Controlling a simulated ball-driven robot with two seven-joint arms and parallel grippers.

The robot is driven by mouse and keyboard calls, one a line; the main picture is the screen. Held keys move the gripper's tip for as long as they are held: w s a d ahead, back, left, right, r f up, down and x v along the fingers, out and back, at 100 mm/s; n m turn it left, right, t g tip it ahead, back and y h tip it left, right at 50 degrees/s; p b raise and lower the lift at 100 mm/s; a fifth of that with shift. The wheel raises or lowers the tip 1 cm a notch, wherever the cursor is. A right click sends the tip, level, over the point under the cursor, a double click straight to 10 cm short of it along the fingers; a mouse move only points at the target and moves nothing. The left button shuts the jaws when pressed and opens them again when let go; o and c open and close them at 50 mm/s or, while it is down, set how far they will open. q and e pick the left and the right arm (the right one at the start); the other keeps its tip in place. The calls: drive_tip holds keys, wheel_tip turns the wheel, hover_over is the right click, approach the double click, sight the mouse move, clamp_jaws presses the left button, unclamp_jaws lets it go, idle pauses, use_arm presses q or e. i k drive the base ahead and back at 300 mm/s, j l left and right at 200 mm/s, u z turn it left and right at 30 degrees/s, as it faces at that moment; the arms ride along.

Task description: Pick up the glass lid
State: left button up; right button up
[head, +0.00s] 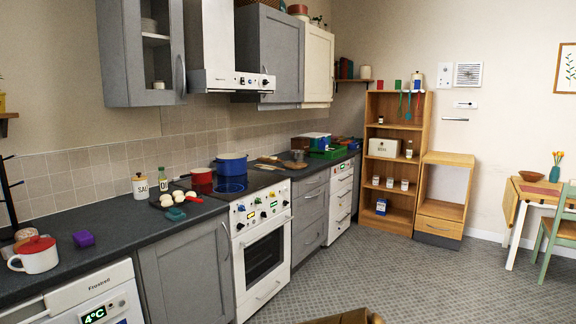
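I cannot make out a glass lid for certain in the head view. A blue pot (232,164) stands on the black cooktop (228,185) at the back. A smaller red pan (201,177) sits to its left. I cannot tell whether either has a clear lid on it. A flat brown round item (293,165) lies on the counter right of the cooktop; it looks opaque. Neither of my grippers is in view.
A wooden shelf (376,147) and table (540,190) stand farther right. The tiled floor (400,275) is open.

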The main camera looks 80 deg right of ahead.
sight(295, 163)
drive_tip(key=z, duration=2.3)
drive_tip(key=i+l+z, duration=0.45)
drive_tip(key=i, duration=0.45)
drive_tip(key=i+z, duration=0.4)
drive_tip(key=i, duration=0.5)
drive_tip(key=i+z, duration=0.2)
drive_tip(key=i, duration=0.8)
drive_tip(key=i+j+z, duration=0.1)
drive_tip(key=i+z, duration=0.15)
drive_tip(key=i, duration=0.75)
drive_tip(key=i+u, duration=0.7)
drive_tip(key=i+l+u, duration=0.35)
drive_tip(key=i, duration=0.15)
drive_tip(key=j, duration=0.1)
